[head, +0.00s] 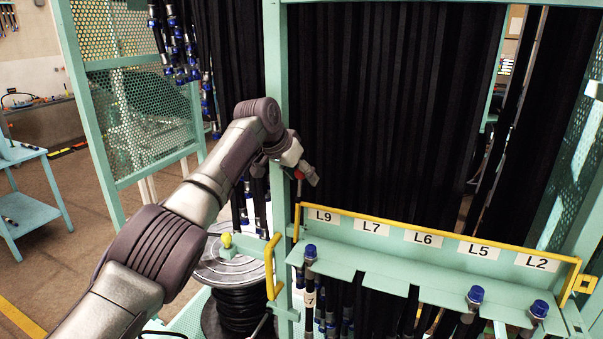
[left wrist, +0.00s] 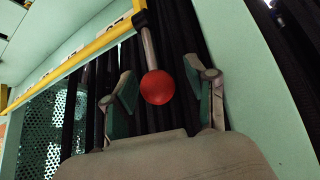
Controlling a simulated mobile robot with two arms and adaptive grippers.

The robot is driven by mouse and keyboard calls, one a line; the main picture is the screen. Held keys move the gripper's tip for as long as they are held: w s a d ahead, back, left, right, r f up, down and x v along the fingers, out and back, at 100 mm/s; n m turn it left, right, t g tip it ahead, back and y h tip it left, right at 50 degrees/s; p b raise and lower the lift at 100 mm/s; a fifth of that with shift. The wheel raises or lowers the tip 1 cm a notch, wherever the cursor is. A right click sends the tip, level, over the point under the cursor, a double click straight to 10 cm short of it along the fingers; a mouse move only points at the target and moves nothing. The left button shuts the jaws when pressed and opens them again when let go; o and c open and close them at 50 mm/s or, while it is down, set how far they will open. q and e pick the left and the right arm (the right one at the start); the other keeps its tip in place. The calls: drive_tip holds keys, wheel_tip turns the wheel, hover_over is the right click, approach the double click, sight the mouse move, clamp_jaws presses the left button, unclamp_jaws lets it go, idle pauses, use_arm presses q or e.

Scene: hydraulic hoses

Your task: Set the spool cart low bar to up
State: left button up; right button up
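The low bar is a yellow bar (head: 440,231) running along the top of a green label panel at the front of the spool cart. It also shows in the left wrist view (left wrist: 70,63). A thin metal rod at its left end carries a red ball knob (left wrist: 158,87), partly visible in the head view (head: 298,174). My left gripper (head: 309,173) is at the knob, beside the green post. In the left wrist view its fingers (left wrist: 164,92) are apart on either side of the knob, with gaps visible. My right gripper is not seen.
A green post (head: 277,120) stands close to my left gripper. Black hoses (head: 390,110) hang behind the bar. Blue-capped hose ends (head: 475,295) stick up from the panel (head: 370,262). A spool (head: 232,265) and yellow handle (head: 272,267) are below.

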use_arm(q)
drive_tip(key=shift+r, duration=0.2)
drive_tip(key=shift+r, duration=0.15)
drive_tip(key=shift+s+a+r, duration=0.1)
drive_tip(key=shift+s+r, duration=0.05)
drive_tip(key=shift+r, duration=0.1)
drive_tip(key=v, duration=1.1)
drive_tip(key=shift+a, duration=0.1)
